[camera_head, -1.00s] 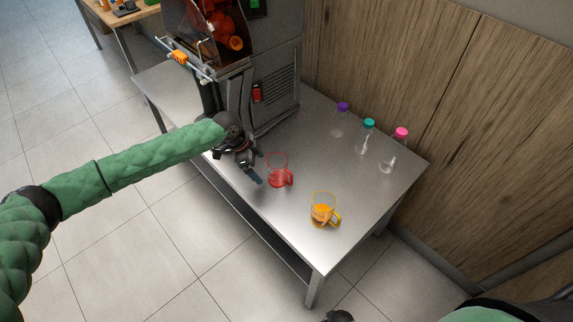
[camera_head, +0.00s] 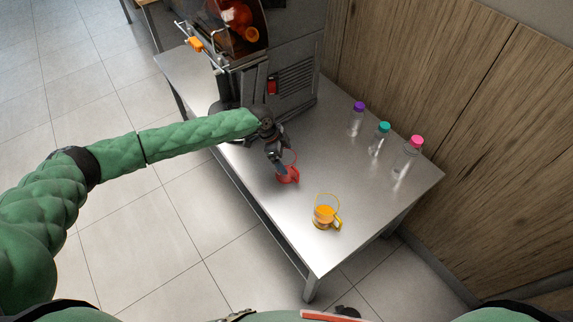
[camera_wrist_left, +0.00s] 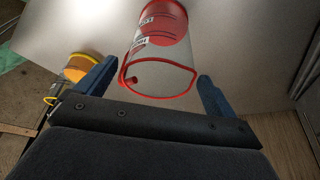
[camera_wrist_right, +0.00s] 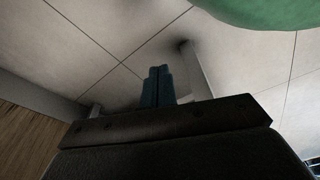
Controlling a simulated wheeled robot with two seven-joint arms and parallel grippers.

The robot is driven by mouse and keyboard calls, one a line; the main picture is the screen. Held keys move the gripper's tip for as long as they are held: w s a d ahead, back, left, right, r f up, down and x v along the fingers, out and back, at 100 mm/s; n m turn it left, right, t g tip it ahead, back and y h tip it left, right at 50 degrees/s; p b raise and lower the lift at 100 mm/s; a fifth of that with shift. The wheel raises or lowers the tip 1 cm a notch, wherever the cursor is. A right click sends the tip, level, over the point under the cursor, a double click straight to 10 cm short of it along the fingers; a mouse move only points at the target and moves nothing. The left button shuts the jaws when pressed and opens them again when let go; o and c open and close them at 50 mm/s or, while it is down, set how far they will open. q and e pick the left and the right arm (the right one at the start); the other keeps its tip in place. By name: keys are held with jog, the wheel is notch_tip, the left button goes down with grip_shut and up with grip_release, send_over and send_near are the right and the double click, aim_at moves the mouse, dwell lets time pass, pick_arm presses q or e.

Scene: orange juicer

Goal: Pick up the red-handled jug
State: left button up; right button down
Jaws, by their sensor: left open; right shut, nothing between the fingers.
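The red-handled jug (camera_head: 291,177) is clear with a red rim and stands on the steel table, partly hidden behind my left gripper (camera_head: 281,168) in the head view. In the left wrist view the jug (camera_wrist_left: 160,60) shows between the two blue fingers of my left gripper (camera_wrist_left: 155,85). That gripper is open, with a finger on each side of the jug and visible space beside it; I cannot tell whether either finger touches. My right gripper (camera_wrist_right: 158,85) is shut and empty in its wrist view, away from the jug.
A yellow-handled jug with orange contents (camera_head: 325,214) stands nearer the table's front corner. Three bottles with purple (camera_head: 357,118), teal (camera_head: 378,140) and pink (camera_head: 407,158) caps stand along the wall side. The juicer (camera_head: 290,85) is behind. The steel table (camera_head: 365,205) is clear at the right.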

pick_arm(q)
jog(key=p+x, duration=0.1)
jog(key=x, duration=0.1)
jog(key=shift+s+d+f+p, duration=0.2)
jog(key=shift+f+p, duration=0.15)
jog(key=shift+p, duration=0.05)
jog(key=shift+d+f, duration=0.1)
jog(key=shift+f, duration=0.3)
jog(key=c, duration=1.1)
pick_arm(e)
jog(key=s+d+f, duration=0.2)
jog(key=s, duration=0.1)
jog(key=shift+f, duration=0.4)
pick_arm(q)
jog(key=shift+r, duration=0.1)
